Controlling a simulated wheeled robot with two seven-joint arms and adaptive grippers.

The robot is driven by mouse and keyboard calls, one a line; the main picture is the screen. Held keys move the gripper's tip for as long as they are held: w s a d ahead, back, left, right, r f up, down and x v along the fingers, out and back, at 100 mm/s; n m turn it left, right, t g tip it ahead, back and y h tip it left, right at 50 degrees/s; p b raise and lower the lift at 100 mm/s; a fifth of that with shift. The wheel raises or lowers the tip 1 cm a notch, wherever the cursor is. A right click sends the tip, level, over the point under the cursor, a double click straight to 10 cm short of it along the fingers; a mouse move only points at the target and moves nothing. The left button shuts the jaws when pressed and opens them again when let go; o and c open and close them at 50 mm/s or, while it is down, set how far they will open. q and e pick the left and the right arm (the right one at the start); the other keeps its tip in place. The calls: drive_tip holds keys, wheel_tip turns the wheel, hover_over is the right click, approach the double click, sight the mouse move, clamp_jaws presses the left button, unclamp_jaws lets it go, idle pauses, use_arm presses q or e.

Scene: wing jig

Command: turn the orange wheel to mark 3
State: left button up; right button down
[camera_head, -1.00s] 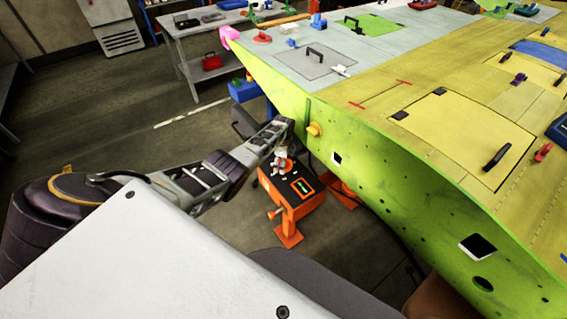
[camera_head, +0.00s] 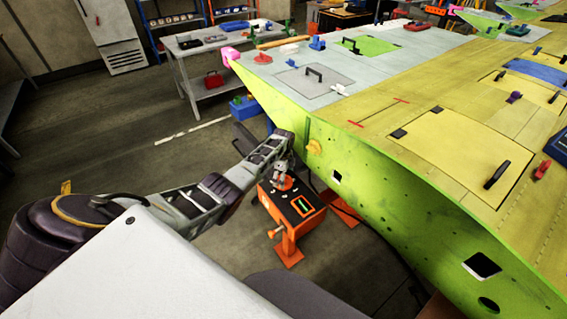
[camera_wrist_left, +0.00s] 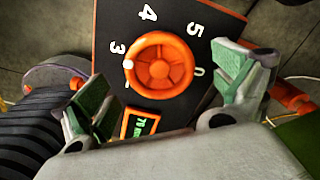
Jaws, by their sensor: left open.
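The orange wheel (camera_wrist_left: 172,78) sits on a black dial panel with white numerals, between my left gripper's spread fingers in the wrist view. A white dot on the wheel's left rim lies just below the numeral 3 (camera_wrist_left: 116,47). My left gripper (camera_wrist_left: 165,96) is open, with green-padded fingers on either side and apart from the wheel. In the head view the left gripper (camera_head: 281,166) is above the orange stand (camera_head: 288,222), partly hiding the wheel. My right gripper is not in view.
A small display (camera_wrist_left: 140,124) with green digits is below the wheel; its reading is hard to make out. The green wing jig (camera_head: 390,215) stands close on the right of the stand. A grey workbench (camera_head: 215,45) is behind. Open floor lies to the left.

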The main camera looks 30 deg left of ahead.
use_arm(q)
wheel_tip(320, 180, up, 10)
drive_tip(key=shift+f, duration=0.25)
idle(0.6)
idle(0.5)
